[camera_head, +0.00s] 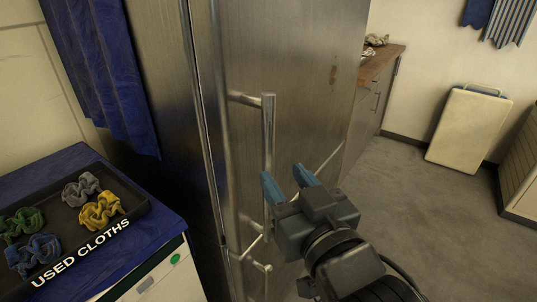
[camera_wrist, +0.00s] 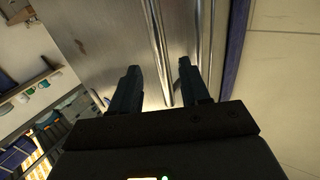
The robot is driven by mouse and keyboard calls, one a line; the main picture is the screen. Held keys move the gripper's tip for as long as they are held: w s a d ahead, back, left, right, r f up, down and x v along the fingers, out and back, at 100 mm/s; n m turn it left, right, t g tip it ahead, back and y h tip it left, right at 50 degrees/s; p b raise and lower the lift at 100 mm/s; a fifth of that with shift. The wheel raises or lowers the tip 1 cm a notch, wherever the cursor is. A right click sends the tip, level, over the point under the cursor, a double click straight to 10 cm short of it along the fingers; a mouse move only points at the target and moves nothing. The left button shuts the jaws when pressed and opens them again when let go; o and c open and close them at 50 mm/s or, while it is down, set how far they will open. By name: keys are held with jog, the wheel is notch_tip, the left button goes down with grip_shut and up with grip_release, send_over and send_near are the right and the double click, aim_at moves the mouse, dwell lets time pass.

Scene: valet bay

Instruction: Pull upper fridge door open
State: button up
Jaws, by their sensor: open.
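The fridge (camera_head: 300,60) is a tall brushed-steel cabinet in the middle of the head view, and its upper door looks shut. The upper door's vertical bar handle (camera_head: 268,130) stands off the steel on a bracket. My gripper (camera_head: 287,178) is open, its two blue fingers pointing toward the door just right of the handle's lower part. In the wrist view my gripper (camera_wrist: 158,72) faces the steel door (camera_wrist: 105,35), with a long bright bar running between and past the fingers. I cannot tell whether the fingers touch the handle.
A lower handle (camera_head: 262,268) shows beneath the upper one. At left, a black tray (camera_head: 128,207) of used cloths sits on a blue-topped cabinet, below a blue curtain (camera_head: 108,70). A wooden counter (camera_head: 380,62) stands behind the fridge. Grey floor (camera_head: 415,200) is clear at right.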

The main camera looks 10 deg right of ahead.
aim_at(271, 159)
jog(key=shift+p+x, duration=0.4)
jog(key=shift+x, duration=3.5)
jog(key=shift+c, duration=0.4)
grip_shut()
